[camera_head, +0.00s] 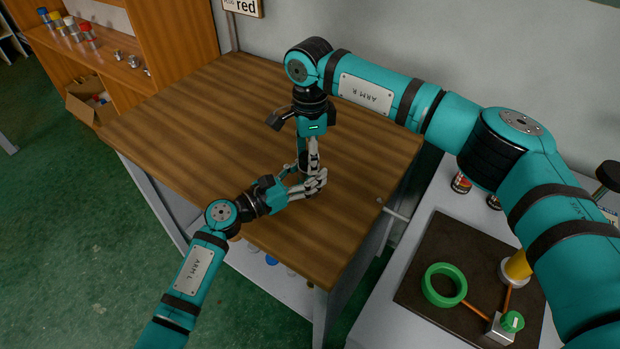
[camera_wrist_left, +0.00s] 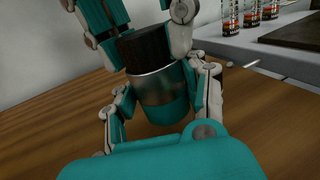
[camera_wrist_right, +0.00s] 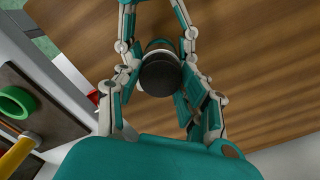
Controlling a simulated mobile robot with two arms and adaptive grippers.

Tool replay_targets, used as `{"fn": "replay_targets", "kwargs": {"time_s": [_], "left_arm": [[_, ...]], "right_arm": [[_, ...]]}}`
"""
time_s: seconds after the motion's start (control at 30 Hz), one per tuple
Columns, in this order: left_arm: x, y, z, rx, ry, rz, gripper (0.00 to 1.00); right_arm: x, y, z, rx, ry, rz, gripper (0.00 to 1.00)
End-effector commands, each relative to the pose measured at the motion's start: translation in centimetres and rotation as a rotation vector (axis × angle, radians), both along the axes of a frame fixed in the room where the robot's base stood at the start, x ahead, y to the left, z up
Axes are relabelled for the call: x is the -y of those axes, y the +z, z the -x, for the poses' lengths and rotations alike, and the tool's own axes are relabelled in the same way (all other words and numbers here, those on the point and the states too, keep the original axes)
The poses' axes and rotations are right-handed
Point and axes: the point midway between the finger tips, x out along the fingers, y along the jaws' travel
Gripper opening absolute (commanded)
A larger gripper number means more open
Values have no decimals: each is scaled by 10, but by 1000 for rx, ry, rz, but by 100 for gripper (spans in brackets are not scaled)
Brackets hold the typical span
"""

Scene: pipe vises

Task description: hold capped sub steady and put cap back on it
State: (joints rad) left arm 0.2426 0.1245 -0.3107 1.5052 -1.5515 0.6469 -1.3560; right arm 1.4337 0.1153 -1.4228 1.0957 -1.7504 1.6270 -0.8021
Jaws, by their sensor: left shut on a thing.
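A capped sub stands upright, with a silver metal body (camera_wrist_left: 158,86) and a teal lower part in the left wrist view. A black ribbed cap (camera_wrist_left: 146,45) sits at its top; whether it is fully seated cannot be told. My left gripper (camera_head: 304,190) is shut on the sub from the side, just above the wooden table. My right gripper (camera_head: 313,172) points down from above, its fingers on either side of the cap. The right wrist view shows the round black cap top (camera_wrist_right: 160,73) between its fingers. Whether they press on the cap is unclear.
The wooden table top (camera_head: 190,120) is otherwise clear. A grey bench at right carries a dark mat (camera_head: 415,290) with a green ring (camera_head: 444,285), a yellow cylinder (camera_head: 518,266) and a green-topped block (camera_head: 505,326). A shelf with small jars (camera_head: 72,28) stands at the back left.

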Motion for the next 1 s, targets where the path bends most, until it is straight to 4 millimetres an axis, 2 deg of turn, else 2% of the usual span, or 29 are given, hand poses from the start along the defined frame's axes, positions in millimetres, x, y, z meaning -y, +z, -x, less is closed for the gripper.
{"fn": "replay_targets", "kwargs": {"time_s": [0.03, 0.27, 0.37, 0.43, 0.73, 0.9, 0.93, 1.0], "left_arm": [[0, -1, 1, -1, -2, -1, 0], [1, -1, 1, 0, -3, -1, 0], [1, -1, 1, 0, -4, -1, 0], [1, -1, 1, 0, -4, -1, 0], [2, -1, 2, 0, -6, -1, 0], [2, -1, 2, 0, -7, -1, 0], [2, -1, 2, 0, -7, -1, 0], [2, -1, 2, -1, -6, -1, 0]], "right_arm": [[0, 0, -1, 3, -1, -1, 29], [0, 1, -2, 6, -2, -1, 0], [0, 1, -2, 7, -25, -1, 0], [0, 1, -2, 7, -99, -1, 0], [1, 1, 0, 9, -684, -1, 0], [1, 1, -1, 10, -698, -2, 0], [1, 1, -1, 10, -697, -2, 42], [1, 1, -1, 9, -697, -1, 52]]}}
